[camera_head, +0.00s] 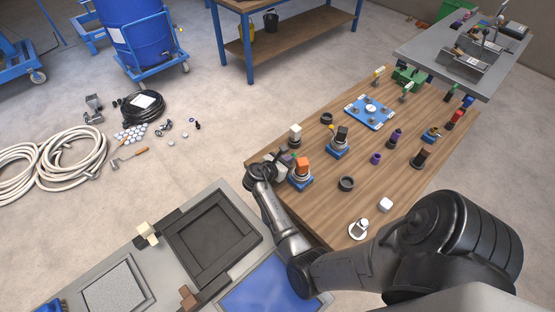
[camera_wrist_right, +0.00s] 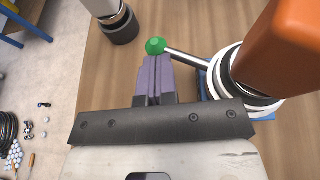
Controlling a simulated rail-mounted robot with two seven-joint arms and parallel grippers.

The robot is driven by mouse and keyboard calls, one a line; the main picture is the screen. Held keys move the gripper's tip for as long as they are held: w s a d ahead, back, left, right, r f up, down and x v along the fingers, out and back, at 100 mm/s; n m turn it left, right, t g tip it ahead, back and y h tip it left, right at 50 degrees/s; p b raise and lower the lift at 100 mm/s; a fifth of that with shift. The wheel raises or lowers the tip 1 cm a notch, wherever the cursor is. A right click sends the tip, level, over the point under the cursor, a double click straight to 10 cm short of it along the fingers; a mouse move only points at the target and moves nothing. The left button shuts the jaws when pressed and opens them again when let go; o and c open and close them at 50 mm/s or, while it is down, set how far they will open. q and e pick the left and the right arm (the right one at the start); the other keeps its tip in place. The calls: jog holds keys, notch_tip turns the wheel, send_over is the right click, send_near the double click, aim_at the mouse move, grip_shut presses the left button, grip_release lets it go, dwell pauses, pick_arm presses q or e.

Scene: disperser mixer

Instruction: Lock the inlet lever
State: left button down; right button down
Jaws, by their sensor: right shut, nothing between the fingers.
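In the right wrist view, a thin metal lever with a green ball knob (camera_wrist_right: 155,46) reaches out from the round white-and-black body of a valve (camera_wrist_right: 237,82). I take it to be the inlet lever. An orange block-shaped handle (camera_wrist_right: 285,45) tops this valve. It also shows in the head view (camera_head: 302,165), on a blue base near the table's left edge. My right gripper (camera_head: 286,158) is beside it. Its purple fingers (camera_wrist_right: 154,62) are closed together and empty, with the tips right at the green knob; contact is not clear. My left gripper is out of view.
A similar blue-based fitting with a dark top (camera_head: 341,140) stands behind, and a white-topped one (camera_head: 295,133) stands close by. A black ring (camera_head: 346,184) lies in front on the wooden table (camera_head: 388,182). Several other small fittings are spread to the right.

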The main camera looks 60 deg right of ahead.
jog(key=shift+s+d, duration=0.1)
jog(key=shift+d, duration=0.1)
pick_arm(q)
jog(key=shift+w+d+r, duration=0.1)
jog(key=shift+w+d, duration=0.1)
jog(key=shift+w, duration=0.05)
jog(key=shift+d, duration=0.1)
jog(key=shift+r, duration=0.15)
pick_arm(e)
jog(key=shift+a, duration=0.2)
